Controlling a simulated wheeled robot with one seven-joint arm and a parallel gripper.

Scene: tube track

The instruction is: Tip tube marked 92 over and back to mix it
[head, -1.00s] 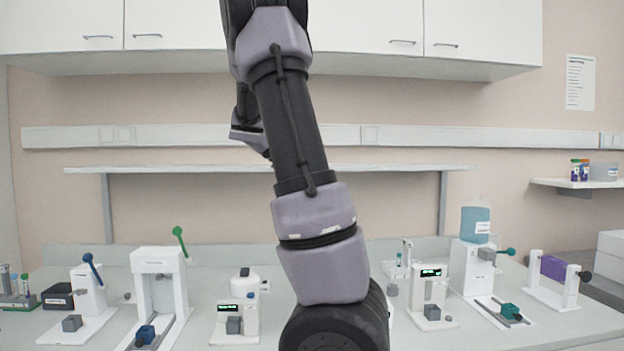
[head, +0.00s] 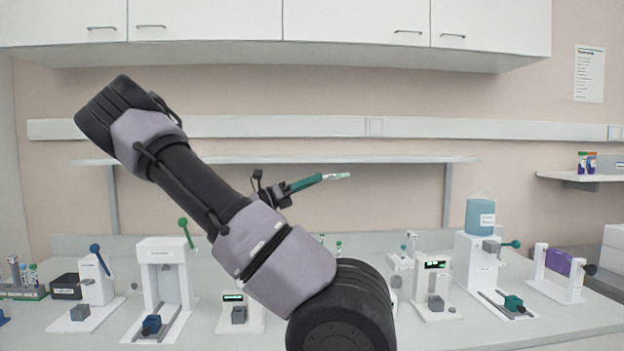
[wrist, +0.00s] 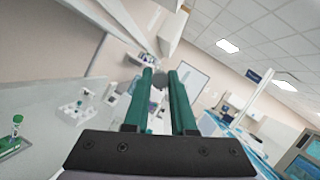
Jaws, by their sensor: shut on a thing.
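My gripper (head: 318,180) is raised in front of the wall shelf, with its teal fingers pointing right and nearly level. It is shut on a small clear tube (head: 341,176), which sticks out past the fingertips and lies close to level. In the wrist view the fingers (wrist: 160,86) reach forward, with the grey round form of the tube (wrist: 158,79) between their tips. The mark 92 cannot be read, and the fingers hide part of the tube.
A tube rack (head: 24,291) stands at the far left of the bench. White devices line the bench, including one with a green lever (head: 185,233) and one with a blue bottle (head: 480,217). A wall shelf (head: 390,159) runs behind my gripper. The air to its right is clear.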

